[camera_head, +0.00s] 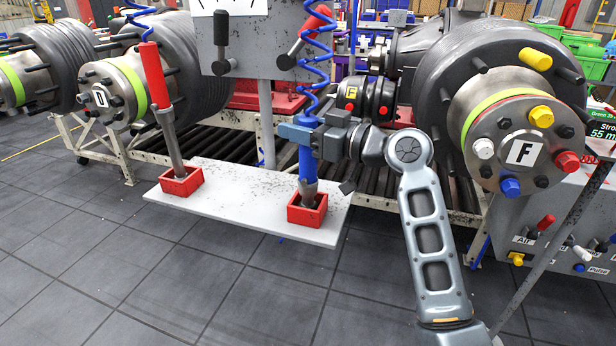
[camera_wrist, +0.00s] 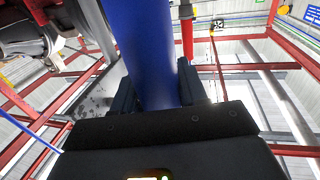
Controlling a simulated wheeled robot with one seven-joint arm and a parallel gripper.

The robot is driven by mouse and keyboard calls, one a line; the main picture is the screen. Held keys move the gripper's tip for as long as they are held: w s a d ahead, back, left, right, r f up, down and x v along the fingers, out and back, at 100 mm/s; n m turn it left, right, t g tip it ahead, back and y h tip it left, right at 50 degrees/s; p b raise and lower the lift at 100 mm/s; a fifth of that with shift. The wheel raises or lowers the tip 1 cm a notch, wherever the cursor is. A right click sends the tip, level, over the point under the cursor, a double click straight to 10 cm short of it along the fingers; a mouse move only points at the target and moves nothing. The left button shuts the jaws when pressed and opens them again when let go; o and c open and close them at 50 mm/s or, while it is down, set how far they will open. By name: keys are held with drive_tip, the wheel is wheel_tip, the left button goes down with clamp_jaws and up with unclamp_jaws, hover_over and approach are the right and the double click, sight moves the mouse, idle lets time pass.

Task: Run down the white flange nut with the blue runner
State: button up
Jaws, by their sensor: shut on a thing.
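The blue runner (camera_head: 308,163) stands upright, its grey lower end in a red holder (camera_head: 307,222) on the light shelf (camera_head: 240,212). My gripper (camera_head: 304,133) is shut on the runner's upper body; the wrist view also shows the blue body (camera_wrist: 150,50) between the two dark fingers. A coiled blue hose rises from the runner. The white flange nut (camera_head: 483,149) is on the left side of the hub face marked F (camera_head: 523,152), right of my gripper and well apart from it. The runner's lowest tip is hidden inside the holder.
A red runner (camera_head: 154,75) leans in another red holder (camera_head: 181,182). Hub F also carries yellow, red (camera_head: 567,162) and blue (camera_head: 510,187) nuts. A control box (camera_head: 560,235) stands below right. A grey post (camera_head: 267,120) is behind the shelf. The front floor is clear.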

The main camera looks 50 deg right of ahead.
clamp_jaws()
idle(0.5)
drive_tip(key=shift+r, duration=0.1)
idle(0.3)
